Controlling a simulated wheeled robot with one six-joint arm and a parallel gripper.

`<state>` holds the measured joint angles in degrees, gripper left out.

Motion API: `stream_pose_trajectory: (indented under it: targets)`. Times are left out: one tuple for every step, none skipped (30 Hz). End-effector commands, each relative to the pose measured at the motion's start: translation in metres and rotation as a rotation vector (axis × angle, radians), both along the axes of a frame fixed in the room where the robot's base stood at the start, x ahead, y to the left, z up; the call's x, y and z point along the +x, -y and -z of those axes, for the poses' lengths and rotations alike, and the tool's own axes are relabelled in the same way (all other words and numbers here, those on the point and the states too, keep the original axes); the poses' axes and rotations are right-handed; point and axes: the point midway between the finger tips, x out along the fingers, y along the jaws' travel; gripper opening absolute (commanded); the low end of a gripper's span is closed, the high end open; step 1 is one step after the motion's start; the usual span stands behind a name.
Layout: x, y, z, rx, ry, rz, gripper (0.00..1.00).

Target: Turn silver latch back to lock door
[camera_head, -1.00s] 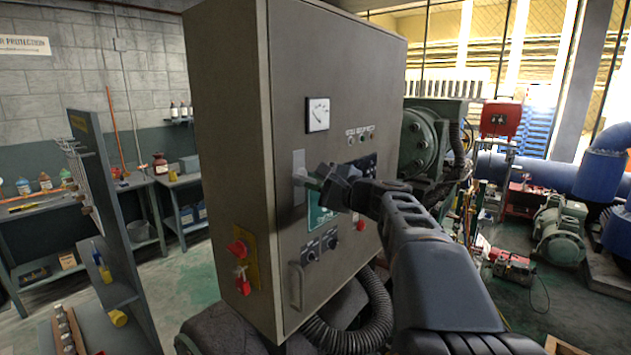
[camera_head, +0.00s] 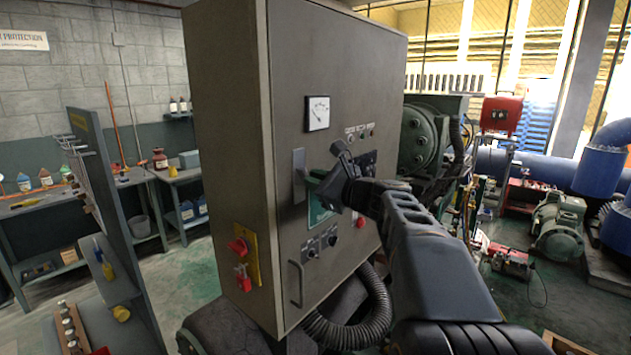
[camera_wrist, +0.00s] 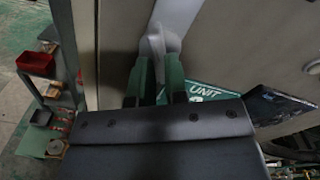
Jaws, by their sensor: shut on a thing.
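The grey cabinet door (camera_head: 340,75) is closed flush with the cabinet, as far as the head view shows. The silver latch (camera_head: 299,176) is a pale upright plate with a handle near the door's left edge. In the wrist view the silver latch (camera_wrist: 160,42) comes down between the two green fingertips. My gripper (camera_head: 318,186) is at the latch, and in the wrist view my gripper (camera_wrist: 156,78) is shut on its handle. The fingers partly hide the handle, and its exact angle is hard to tell.
A gauge (camera_head: 317,113) sits above the latch, and a green label (camera_head: 320,208) is beside it. A red switch (camera_head: 240,262) is on the cabinet's side. A corrugated hose (camera_head: 350,330) runs below. A tool rack (camera_head: 100,190) stands left.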

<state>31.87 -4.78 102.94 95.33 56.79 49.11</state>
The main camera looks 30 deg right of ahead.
Motion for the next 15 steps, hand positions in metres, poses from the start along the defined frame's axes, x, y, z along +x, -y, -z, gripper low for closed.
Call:
stream_pose_trajectory:
  targets:
    - [0.0001, 0.0003, 0.0002, 0.045, -0.022, 0.001, 0.0]
    - [0.0001, 0.0003, 0.0002, 0.07, -0.033, 0.001, 0.0]
    - [0.0001, 0.0003, 0.0002, 0.096, -0.044, 0.0, 0.0]
    - [0.0001, 0.0003, 0.0002, 0.112, -0.051, 0.0, 0.0]
    - [0.0002, 0.0003, 0.0002, 0.125, -0.057, 0.0, 0.0]
    - [0.0002, 0.0003, 0.0002, 0.135, -0.061, 0.0, 0.0]
    - [0.0002, 0.0003, 0.0002, 0.14, -0.064, 0.0, 0.0]
    - [0.0002, 0.0003, 0.0002, 0.142, -0.065, 0.0, 0.0]
    - [0.0002, 0.0003, 0.0002, 0.143, -0.065, 0.0, 0.0]
    - [0.0002, 0.0003, 0.0002, 0.142, -0.065, 0.0, 0.0]
    - [0.0001, 0.0003, 0.0003, 0.142, -0.065, 0.0, 0.0]
    - [0.0001, 0.0003, 0.0003, 0.141, -0.064, 0.0, 0.0]
    - [0.0001, 0.0003, 0.0003, 0.141, -0.064, 0.0, 0.0]
    - [0.0001, 0.0003, 0.0003, 0.141, -0.064, 0.0, 0.0]
    - [0.0001, 0.0003, 0.0003, 0.148, -0.068, 0.0, 0.0]
